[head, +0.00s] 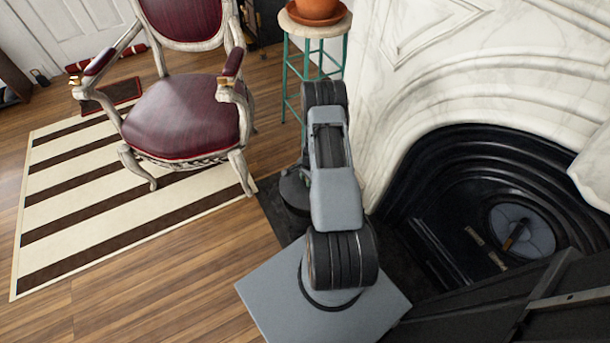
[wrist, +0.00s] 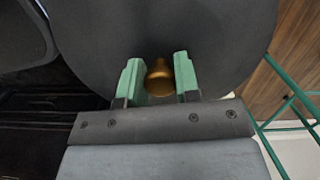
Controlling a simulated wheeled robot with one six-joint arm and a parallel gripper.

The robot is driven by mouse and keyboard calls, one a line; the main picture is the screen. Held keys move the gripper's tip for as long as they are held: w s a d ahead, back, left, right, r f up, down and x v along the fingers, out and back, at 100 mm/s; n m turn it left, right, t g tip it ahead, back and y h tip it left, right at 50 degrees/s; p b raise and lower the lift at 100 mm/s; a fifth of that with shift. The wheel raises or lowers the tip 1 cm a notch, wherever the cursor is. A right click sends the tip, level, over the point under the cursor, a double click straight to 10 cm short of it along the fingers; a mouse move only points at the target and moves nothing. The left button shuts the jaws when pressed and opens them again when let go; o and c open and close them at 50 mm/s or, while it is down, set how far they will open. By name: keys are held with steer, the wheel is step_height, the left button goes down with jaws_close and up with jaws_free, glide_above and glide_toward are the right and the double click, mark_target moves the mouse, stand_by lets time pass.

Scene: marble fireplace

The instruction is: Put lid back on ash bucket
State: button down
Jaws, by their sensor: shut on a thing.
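In the wrist view, the green fingers of my gripper (wrist: 158,82) are shut on a brass knob (wrist: 159,68). The knob stands on a dark grey round lid (wrist: 220,45), which fills the upper middle of that view. In the head view, my arm hides the gripper and most of what is beneath it. A dark round object (head: 293,190) shows just left of my arm, on the dark hearth beside the stool. I cannot tell how much of it is lid and how much is bucket, or whether the two touch.
A teal stool (head: 288,62) with a terracotta pot (head: 318,8) stands close behind my arm. The marble fireplace (head: 450,60) with its black opening (head: 420,185) is on the right. A burgundy chair (head: 183,118) stands on a striped rug (head: 75,215) at left. Wood floor (head: 150,280) is clear at front left.

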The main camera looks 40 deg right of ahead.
steer(key=shift+f+b, duration=2.35)
steer(key=shift+f, duration=0.75)
steer(key=shift+a, duration=0.1)
steer(key=shift+f+b, duration=0.25)
steer(key=shift+b, duration=0.25)
stand_by(0.5)
steer(key=shift+c, duration=1.4)
jaws_free()
steer(key=shift+r, duration=0.2)
